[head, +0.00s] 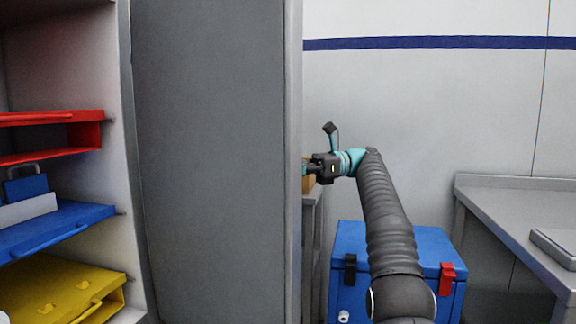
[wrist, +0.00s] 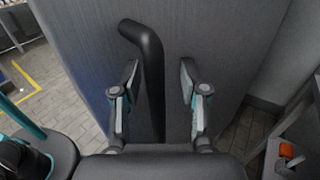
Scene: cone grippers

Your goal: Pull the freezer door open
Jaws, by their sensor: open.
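The grey freezer door (head: 210,160) stands open, swung out from the cabinet, with its inner side toward the head camera. Its outer face (wrist: 230,45) fills much of the wrist view. A black bar handle (wrist: 152,65) with a bent upper end runs down that face; the head view hides it behind the door. My gripper (head: 308,170) is at the door's right edge, its tips partly hidden there. In the wrist view my gripper (wrist: 160,70) is open, with one finger on each side of the handle and visible gaps on both sides.
Inside the freezer are red (head: 50,118), blue (head: 55,228) and yellow (head: 65,288) trays. A blue box (head: 400,255) with black and red latches stands below my arm. A grey table (head: 520,205) is at the right. A brown object (head: 309,183) sits behind my gripper.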

